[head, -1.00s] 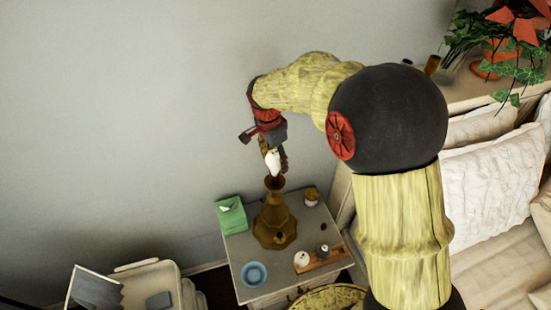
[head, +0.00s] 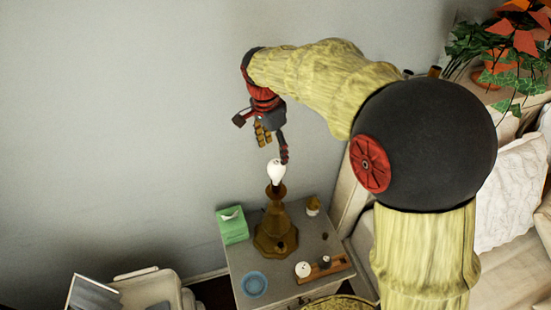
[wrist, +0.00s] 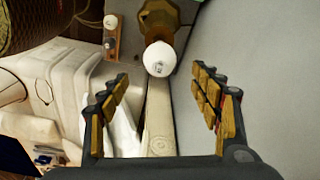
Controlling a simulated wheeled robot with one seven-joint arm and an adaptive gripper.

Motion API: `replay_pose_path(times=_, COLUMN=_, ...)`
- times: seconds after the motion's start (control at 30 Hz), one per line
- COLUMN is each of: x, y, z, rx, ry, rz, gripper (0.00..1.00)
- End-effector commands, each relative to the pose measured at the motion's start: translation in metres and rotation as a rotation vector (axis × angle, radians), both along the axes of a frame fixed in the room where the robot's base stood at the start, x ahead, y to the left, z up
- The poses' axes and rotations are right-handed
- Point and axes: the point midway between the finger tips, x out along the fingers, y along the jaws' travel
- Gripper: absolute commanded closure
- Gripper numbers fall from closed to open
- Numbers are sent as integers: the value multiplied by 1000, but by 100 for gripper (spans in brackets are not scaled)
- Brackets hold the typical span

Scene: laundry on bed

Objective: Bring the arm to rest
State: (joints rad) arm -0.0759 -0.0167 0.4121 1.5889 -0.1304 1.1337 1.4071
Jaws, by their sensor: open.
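My gripper (head: 274,146) is open and empty in the head view, just above a white light bulb (head: 276,172). The bulb stands upright at the top of a brown lamp base (head: 277,232) on a small grey bedside table (head: 240,262). In the wrist view my gripper (wrist: 162,85) shows its two fingers spread wide apart. The bulb (wrist: 160,59) is beyond them, between their lines and touching neither. Part of the lamp base (wrist: 160,14) shows behind the bulb.
A green tissue box (head: 232,226), a blue bowl (head: 254,284) and a wooden tray (head: 328,270) with small items share the table. A bed with pillows (head: 511,190) is at the right, a potted plant (head: 510,60) at upper right. A chair (head: 150,290) is at lower left. The wall side is clear.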

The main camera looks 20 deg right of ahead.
Motion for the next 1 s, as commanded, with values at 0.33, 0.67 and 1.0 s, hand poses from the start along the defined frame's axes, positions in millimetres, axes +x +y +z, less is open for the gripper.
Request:
replay_pose_path(times=0.33, x=-1, y=2, z=21, rx=1, ry=1, rz=0, gripper=36)
replay_pose_path(times=0.67, x=-3, y=5, z=8, rx=1, ry=29, rz=314, gripper=36)
replay_pose_path(times=1.0, x=-96, y=7, z=-22, rx=-4, ry=11, rz=960, gripper=36)
